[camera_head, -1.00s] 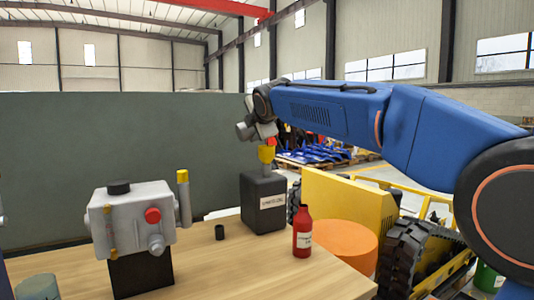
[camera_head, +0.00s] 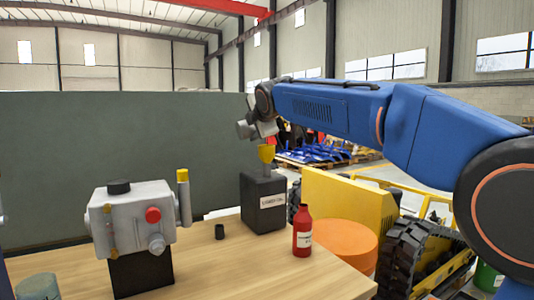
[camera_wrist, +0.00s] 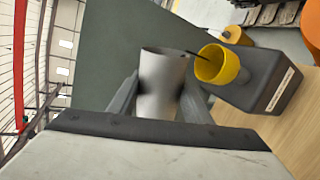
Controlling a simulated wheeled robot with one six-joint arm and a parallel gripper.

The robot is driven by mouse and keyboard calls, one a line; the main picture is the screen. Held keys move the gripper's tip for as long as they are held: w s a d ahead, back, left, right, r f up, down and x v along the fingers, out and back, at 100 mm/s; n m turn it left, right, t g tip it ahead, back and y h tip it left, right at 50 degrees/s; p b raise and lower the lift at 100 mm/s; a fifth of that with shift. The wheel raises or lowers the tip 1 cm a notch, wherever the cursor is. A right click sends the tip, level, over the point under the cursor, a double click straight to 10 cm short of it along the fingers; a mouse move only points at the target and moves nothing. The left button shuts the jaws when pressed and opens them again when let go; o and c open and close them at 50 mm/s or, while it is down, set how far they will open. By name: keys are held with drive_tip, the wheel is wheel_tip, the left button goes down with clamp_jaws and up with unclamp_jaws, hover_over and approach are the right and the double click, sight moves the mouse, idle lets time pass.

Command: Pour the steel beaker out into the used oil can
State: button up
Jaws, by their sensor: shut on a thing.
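My gripper (camera_wrist: 160,103) is shut on the steel beaker (camera_wrist: 160,88), a plain grey cylinder with its rim towards the top in the wrist view. The used oil can (camera_head: 263,207) is a dark box-like can with a white label, standing on the table; it also shows in the wrist view (camera_wrist: 262,88). A yellow funnel (camera_head: 266,153) sits in its top. In the wrist view the funnel (camera_wrist: 231,69) opens just right of the beaker's rim, and a thin dark streak runs from the rim into it. The beaker's inside is mostly hidden.
A red bottle (camera_head: 302,238) and a small black cup (camera_head: 219,232) stand near the can. A grey device with a red knob (camera_head: 140,222) stands at the left. An orange round top (camera_head: 346,240) and a yellow tracked carrier (camera_head: 345,208) are beyond the table's right edge.

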drive_tip(key=shift+r+m, duration=0.2)
drive_tip(key=shift+m, duration=0.1)
idle(0.8)
drive_tip(key=shift+w+d+f+m+g+y+p, duration=0.15)
drive_tip(key=shift+d+f+m+g+y+p, duration=0.2)
drive_tip(key=shift+m+y, duration=0.25)
idle(2.1)
drive_tip(key=shift+a, duration=0.1)
drive_tip(key=shift+a+r+n+h, duration=0.3)
drive_tip(key=shift+n+h, duration=0.1)
drive_tip(key=shift+n, duration=0.2)
drive_tip(key=shift+s+f+n+t+h, duration=0.2)
drive_tip(key=shift+f+n+t+h, duration=0.1)
drive_tip(key=shift+n+t, duration=0.2)
drive_tip(key=shift+f, duration=0.1)
